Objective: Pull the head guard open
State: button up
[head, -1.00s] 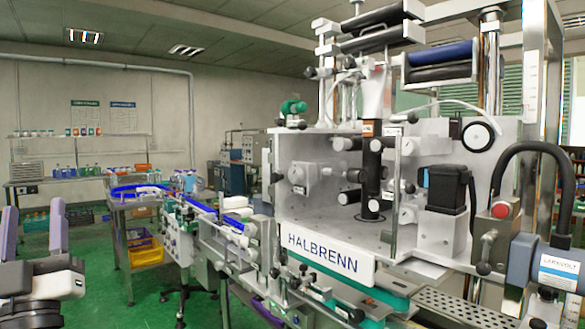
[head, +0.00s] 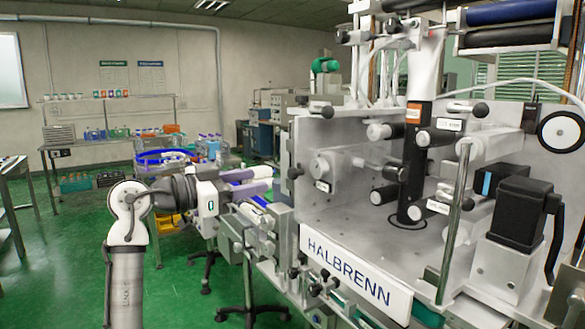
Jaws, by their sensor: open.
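The head of the HALBRENN machine stands at the right, and a clear panel that looks like the head guard (head: 345,150) covers its front left part. An upright metal bar (head: 455,222) stands at the right of this panel. I cannot tell whether the bar is the guard's handle, and the guard looks shut. My gripper (head: 262,182) is at the left of the machine, its lilac fingers pointing right, open and empty. In the picture it lies left of the guard's left edge; no contact shows.
The white HALBRENN plate (head: 345,272) runs along the machine's lower front. Conveyor parts (head: 255,228) sit below my gripper. A black motor block (head: 522,213) is at the right. Green floor (head: 55,285) is free at the left.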

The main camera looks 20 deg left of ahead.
aim_at(290, 174)
jog(key=p+x, duration=0.3)
jog(key=x, duration=0.7)
jog(key=shift+w, duration=0.1)
grip_shut()
